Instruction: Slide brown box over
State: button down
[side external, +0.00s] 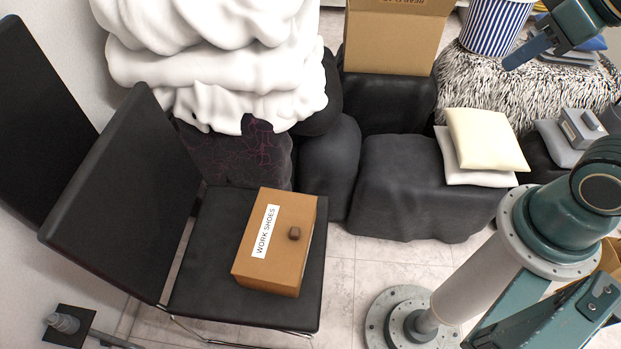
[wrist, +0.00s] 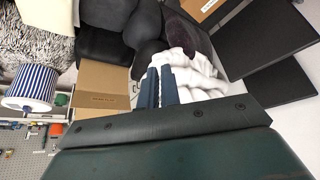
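A brown box (side external: 275,241) labelled "WORK SHOES" with a small dark knob sits on the black seat of the chair (side external: 240,300) in the side external view. Part of it shows at the top of the wrist view (wrist: 205,6). A larger open cardboard box (side external: 397,40) stands at the back on black-covered furniture; it also shows in the wrist view (wrist: 100,92). My gripper (side external: 512,62) is at the upper right, well away from both boxes. Its blue fingers (wrist: 160,70) lie close together in the wrist view, with nothing seen between them.
A white draped heap (side external: 210,60) rises behind the chair. Cream cushions (side external: 485,138) lie on a black covered bench (side external: 415,190). A striped bin (side external: 494,25) stands on a shaggy rug-like cover (side external: 470,85). The tiled floor (side external: 345,265) is open right of the chair.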

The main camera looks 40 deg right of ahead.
jog(key=w+a+f+m+g+y, duration=0.25)
jog(key=w+a+f, duration=0.25)
jog(key=w+f, duration=0.55)
jog(key=w+a+f+m+y, duration=0.2)
jog(key=w+a+f+m, duration=0.15)
jog(key=f, duration=0.35)
jog(key=w+a+f+m+y, duration=0.2)
jog(key=w+f+y, duration=0.15)
jog(key=f, duration=0.25)
jog(key=s+f+m+t, duration=0.1)
jog(key=s+f+m, duration=0.2)
jog(key=f+m, duration=0.6)
jog(key=s+f+m+t+h, duration=0.1)
jog(key=s+f+m, duration=0.3)
jog(key=f+m, duration=0.5)
notch_tip(320, 180, down, 8)
jog(key=shift+a+m+t, duration=0.15)
jog(key=shift+m+t, duration=0.15)
jog(key=shift+t, duration=0.25)
jog(key=shift+a, duration=0.1)
jog(key=w+a+r+x, duration=0.1)
jog(key=x, duration=1.1)
jog(key=shift+w+a, duration=0.25)
jog(key=shift+w, duration=0.1)
